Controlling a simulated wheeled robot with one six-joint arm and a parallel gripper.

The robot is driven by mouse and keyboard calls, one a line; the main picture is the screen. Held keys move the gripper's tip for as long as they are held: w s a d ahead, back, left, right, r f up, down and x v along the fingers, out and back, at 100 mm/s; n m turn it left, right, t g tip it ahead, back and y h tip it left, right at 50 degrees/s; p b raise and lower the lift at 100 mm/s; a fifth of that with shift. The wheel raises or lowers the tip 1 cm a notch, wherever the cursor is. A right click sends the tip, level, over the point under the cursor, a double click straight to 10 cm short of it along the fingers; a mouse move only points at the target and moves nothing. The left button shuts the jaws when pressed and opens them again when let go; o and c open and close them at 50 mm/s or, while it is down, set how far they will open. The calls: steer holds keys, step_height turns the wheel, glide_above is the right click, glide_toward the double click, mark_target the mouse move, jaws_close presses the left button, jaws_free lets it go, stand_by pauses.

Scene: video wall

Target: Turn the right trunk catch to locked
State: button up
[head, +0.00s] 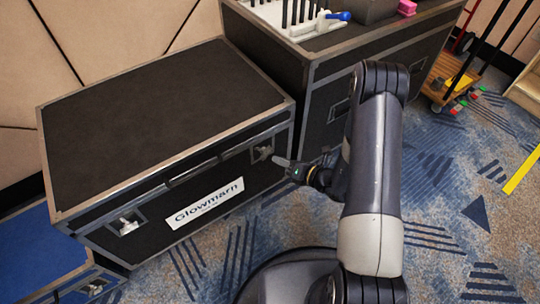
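The trunk is a black flight case (150,105) with silver edges and a white "Glowmarn" label (204,202) on its front. Its right catch (262,153) is a small metal fitting near the front's right end. Whether it is locked is too small to tell. The left catch (127,224) is near the front's left end. My gripper (280,162) is just right of and slightly below the right catch, its tip pointing at it. I cannot tell whether it touches the catch. Its finger gap does not show.
A taller black case (345,65) stands right behind the trunk, with tools and a blue-handled item (338,16) on top. A blue case (40,255) is at the lower left. A wooden trolley (455,80) is at the upper right.

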mark_target(265, 152)
steer(key=b+x, duration=0.1)
steer(key=x, duration=0.5)
steer(key=shift+a, duration=0.1)
jaws_close()
